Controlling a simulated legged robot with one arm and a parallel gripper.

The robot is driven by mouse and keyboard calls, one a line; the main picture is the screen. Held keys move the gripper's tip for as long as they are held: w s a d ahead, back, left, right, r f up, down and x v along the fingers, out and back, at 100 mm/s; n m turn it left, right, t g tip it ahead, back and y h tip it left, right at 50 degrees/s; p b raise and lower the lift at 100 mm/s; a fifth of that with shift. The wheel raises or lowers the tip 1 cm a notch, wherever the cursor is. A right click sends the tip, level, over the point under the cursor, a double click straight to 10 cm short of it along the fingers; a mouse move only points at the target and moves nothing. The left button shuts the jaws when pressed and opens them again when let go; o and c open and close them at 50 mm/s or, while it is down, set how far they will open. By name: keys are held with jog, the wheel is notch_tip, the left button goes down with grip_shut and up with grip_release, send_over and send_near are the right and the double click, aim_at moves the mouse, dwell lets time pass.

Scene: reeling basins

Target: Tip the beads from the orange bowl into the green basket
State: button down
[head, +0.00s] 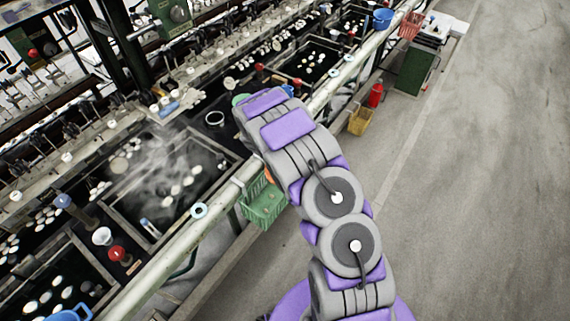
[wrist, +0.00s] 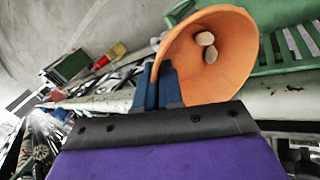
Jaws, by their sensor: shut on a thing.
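The orange bowl (wrist: 235,50) is held at its rim by my gripper (wrist: 163,78), whose dark blue fingers are shut on it. The bowl is tilted, its opening partly facing the wrist camera, and two tan beads (wrist: 207,46) lie inside it. The green basket (wrist: 290,45) shows just behind and right of the bowl, partly hidden by it. In the head view the green basket (head: 264,205) hangs beside the basin rail, left of my arm. A small orange piece of the bowl (head: 268,175) shows just above it. My arm hides the gripper there.
A long pale rail (head: 225,195) edges the reeling basins (head: 180,180) on the left. A yellow basket (head: 360,120), a red extinguisher (head: 375,95), a green cabinet (head: 415,70) and a red basket (head: 411,25) stand further along. The concrete floor at right is clear.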

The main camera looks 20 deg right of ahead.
jog(key=shift+d+f+b, duration=0.2)
jog(key=shift+b, duration=0.1)
jog(key=shift+s+a+b, duration=0.1)
jog(key=shift+b, duration=0.5)
jog(key=a+h+b, duration=0.1)
jog(key=a+b, duration=0.1)
jog(key=b, duration=0.1)
jog(key=shift+s+r+t, duration=0.1)
jog(key=shift+r+t, duration=0.05)
jog(key=shift+t, duration=0.15)
jog(key=shift+d+h+b, duration=0.1)
jog(key=shift+h+b, duration=0.2)
jog(key=shift+h, duration=0.1)
jog(key=shift+s+d+b, duration=0.1)
jog(key=shift+s+b, duration=0.05)
jog(key=shift+b, duration=0.4)
